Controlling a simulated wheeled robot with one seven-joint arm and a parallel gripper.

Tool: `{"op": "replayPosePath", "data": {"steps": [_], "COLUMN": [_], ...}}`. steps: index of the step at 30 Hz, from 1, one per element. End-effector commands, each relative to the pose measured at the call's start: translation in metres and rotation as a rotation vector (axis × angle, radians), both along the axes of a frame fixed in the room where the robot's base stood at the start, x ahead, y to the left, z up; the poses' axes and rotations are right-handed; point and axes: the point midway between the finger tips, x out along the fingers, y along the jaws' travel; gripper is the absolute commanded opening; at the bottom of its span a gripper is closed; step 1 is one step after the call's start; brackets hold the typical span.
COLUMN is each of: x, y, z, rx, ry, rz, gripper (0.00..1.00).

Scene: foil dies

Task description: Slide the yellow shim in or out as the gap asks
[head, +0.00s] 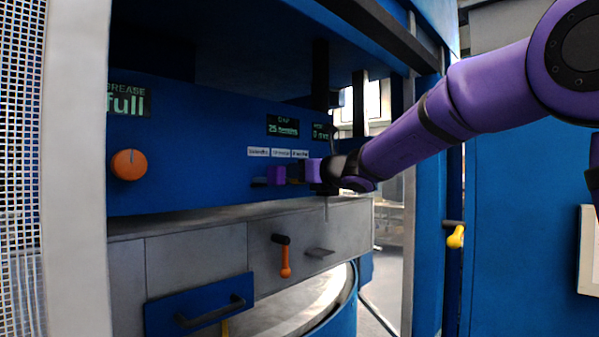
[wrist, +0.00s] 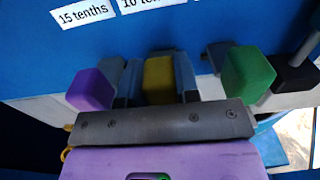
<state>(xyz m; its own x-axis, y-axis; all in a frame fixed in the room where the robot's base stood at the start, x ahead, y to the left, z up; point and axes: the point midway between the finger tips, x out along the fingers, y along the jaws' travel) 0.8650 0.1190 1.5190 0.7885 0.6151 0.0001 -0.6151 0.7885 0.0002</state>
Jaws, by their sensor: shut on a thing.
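The yellow shim (wrist: 158,80) shows as a yellow block in the wrist view. My gripper (wrist: 157,88) has its grey fingers on either side of it and is shut on it. A purple block (wrist: 92,90) sits just left of the fingers and a green block (wrist: 247,74) to the right, both on the blue panel's slot row. In the head view my gripper (head: 295,177) reaches the panel from the right, beside the purple block (head: 276,175). The yellow shim is hidden there. A gap display (head: 283,126) reads 25 with small, unclear words.
White labels (wrist: 85,14) above the shims include "15 tenths". A black part (wrist: 295,76) stands right of the green block. An orange knob (head: 128,165) and a "full" display (head: 128,102) are left on the panel. An orange-handled lever (head: 285,260) and a blue drawer (head: 200,304) are below.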

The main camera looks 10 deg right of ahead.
Motion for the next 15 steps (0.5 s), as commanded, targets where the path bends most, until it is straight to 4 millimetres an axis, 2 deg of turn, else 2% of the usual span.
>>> {"op": "replayPosePath", "data": {"steps": [9,15], "x": [0.025,0.027], "y": [0.018,0.021], "z": [0.000,0.001], "rx": [-0.001,0.000], "ry": [-0.001,-0.001], "rz": [0.000,0.000], "gripper": [0.00,0.00]}}
